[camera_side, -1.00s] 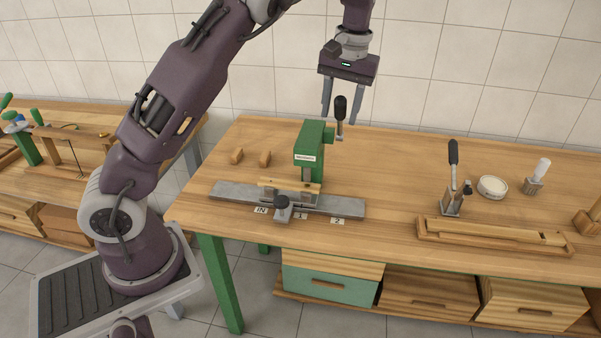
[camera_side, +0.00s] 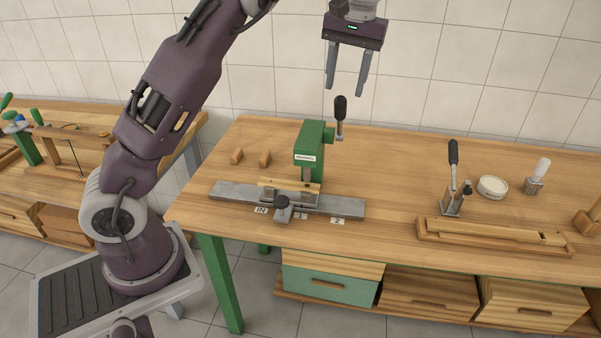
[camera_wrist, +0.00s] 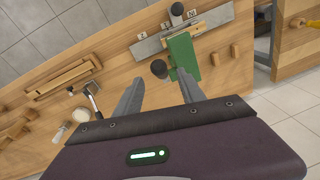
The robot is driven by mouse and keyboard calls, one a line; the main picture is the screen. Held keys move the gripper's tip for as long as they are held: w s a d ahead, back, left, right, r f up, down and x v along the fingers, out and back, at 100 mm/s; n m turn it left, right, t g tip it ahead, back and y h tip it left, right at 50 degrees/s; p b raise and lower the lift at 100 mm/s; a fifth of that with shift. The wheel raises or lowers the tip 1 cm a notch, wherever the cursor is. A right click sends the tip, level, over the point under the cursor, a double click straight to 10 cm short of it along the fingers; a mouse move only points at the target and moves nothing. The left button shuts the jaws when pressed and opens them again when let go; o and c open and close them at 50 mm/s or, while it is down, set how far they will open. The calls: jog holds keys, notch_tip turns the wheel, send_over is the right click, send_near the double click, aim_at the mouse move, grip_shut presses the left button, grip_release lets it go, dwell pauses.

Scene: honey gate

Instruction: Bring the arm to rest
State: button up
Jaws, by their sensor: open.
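My gripper (camera_side: 346,92) is open and empty, raised in the air above the back of the bench, above and to the right of a green press (camera_side: 312,143). Its two fingers are apart and touch nothing in the side view. The press has a black-handled lever (camera_side: 340,110) that stands upright, just below the fingers in the picture. In the wrist view the open fingers (camera_wrist: 162,90) point toward the bench, and the green press (camera_wrist: 183,55) shows beyond them. A grey metal rail (camera_side: 235,192) runs under the press, with a light wooden strip (camera_side: 272,183) on it.
A black-knobbed slider (camera_side: 283,207) sits at the rail's front. To the right are a toggle clamp (camera_side: 452,180), a wooden tray (camera_side: 430,232), a round white dish (camera_side: 492,187) and a brush (camera_side: 537,176). Two small wooden blocks (camera_side: 237,156) lie at the left. The air around my gripper is clear.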

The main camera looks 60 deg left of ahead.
jog(key=s+d+r+m+t+h, duration=0.1)
jog(key=s+d+r+m+t, duration=0.15)
jog(key=s, duration=0.65)
jog(key=s+d+r+m+t+h, duration=0.1)
jog(key=s+d+r+h, duration=0.2)
jog(key=s, duration=0.7)
jog(key=s+d+f+m+t+y, duration=0.1)
jog(key=s+d+f, duration=0.1)
jog(key=s, duration=0.4)
jog(key=s+d+f+m+t+y, duration=0.1)
jog(key=s+d+f+m, duration=0.1)
jog(key=s+f, duration=0.3)
jog(key=shift+s+d+y, duration=0.3)
jog(key=shift+s+d, duration=0.25)
jog(key=shift+d, duration=0.05)
